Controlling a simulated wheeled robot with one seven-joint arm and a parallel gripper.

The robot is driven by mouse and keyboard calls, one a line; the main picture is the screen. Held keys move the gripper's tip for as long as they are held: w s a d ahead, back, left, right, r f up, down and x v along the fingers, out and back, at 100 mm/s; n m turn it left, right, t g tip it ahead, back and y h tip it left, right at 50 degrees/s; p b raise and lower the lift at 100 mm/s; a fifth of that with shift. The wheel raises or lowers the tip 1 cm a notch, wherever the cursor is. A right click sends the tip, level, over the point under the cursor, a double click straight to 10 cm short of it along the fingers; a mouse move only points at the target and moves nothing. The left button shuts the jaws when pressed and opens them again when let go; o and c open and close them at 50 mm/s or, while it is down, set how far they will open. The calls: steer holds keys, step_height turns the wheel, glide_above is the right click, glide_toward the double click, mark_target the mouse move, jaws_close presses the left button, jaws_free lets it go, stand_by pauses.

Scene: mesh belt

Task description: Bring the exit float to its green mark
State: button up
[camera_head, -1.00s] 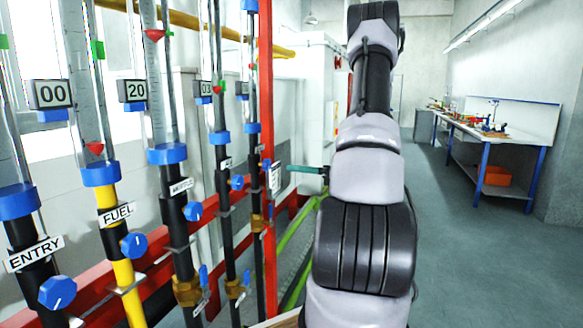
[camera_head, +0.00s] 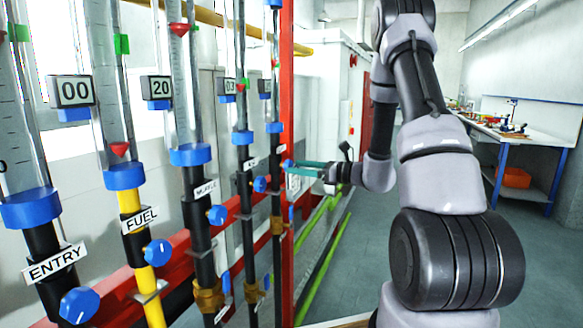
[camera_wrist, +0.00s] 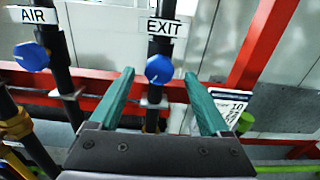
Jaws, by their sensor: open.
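The exit line's blue knob (camera_wrist: 159,69) sits under the EXIT label (camera_wrist: 160,27) on a black pipe in the wrist view. My gripper (camera_wrist: 158,76) is open, with its teal fingertips left and right of this knob in the picture. Nothing is held. I cannot tell whether the tips reach around the knob. In the head view my gripper (camera_head: 303,165) points left at the farthest tube of the row. A small red float (camera_head: 275,64) shows high in that exit tube. Its green mark is too small to make out surely.
The AIR knob (camera_wrist: 31,56) is left of the exit knob. Nearer tubes carry the FUEL label (camera_head: 141,217) and ENTRY label (camera_head: 55,263). A red upright post (camera_head: 287,60) stands just right of the exit tube. A workbench (camera_head: 520,135) is far right; the floor between is clear.

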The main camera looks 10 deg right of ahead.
steer(key=shift+x, duration=1.85)
jaws_close()
steer(key=shift+m, duration=1.4)
jaws_free()
